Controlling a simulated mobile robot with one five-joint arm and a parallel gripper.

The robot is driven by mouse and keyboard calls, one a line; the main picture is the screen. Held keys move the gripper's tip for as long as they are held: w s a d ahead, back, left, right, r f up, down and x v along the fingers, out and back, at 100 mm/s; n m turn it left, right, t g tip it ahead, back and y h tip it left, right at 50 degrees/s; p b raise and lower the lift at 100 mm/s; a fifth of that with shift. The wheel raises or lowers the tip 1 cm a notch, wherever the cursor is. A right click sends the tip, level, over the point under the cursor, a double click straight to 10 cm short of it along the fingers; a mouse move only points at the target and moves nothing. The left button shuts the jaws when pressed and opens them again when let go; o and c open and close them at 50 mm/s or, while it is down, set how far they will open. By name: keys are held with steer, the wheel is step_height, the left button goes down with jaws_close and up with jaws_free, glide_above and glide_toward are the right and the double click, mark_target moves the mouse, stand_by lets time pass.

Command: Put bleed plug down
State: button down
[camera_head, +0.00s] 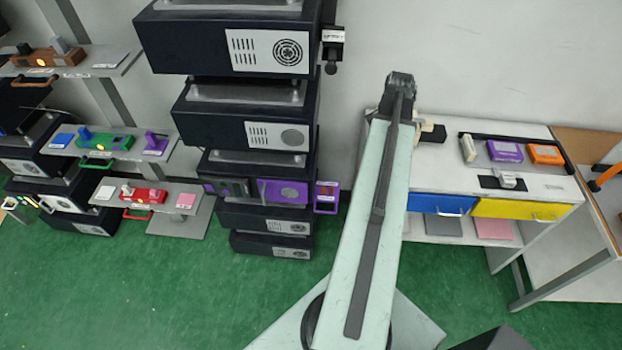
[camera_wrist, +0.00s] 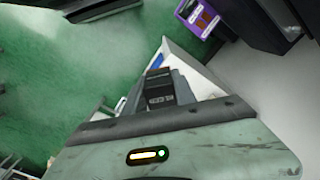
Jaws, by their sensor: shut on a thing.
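My gripper shows in the wrist view (camera_wrist: 158,76), shut on a small dark piece (camera_wrist: 159,98) that I take to be the bleed plug. Its shape is hard to make out. I cannot tell whether this black part is the gripper or the plug. The held piece appears clear of any surface.
On the bench are white, purple (camera_head: 504,151) and orange (camera_head: 546,154) blocks, and a white piece on a black plate (camera_head: 490,183). Blue and yellow (camera_head: 510,209) drawers are below. A dark equipment stack (camera_head: 245,130) and lever shelves stand left. Green floor is open in front.

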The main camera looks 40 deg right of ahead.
steer(key=shift+w, duration=0.6)
steer(key=shift+a, duration=0.1)
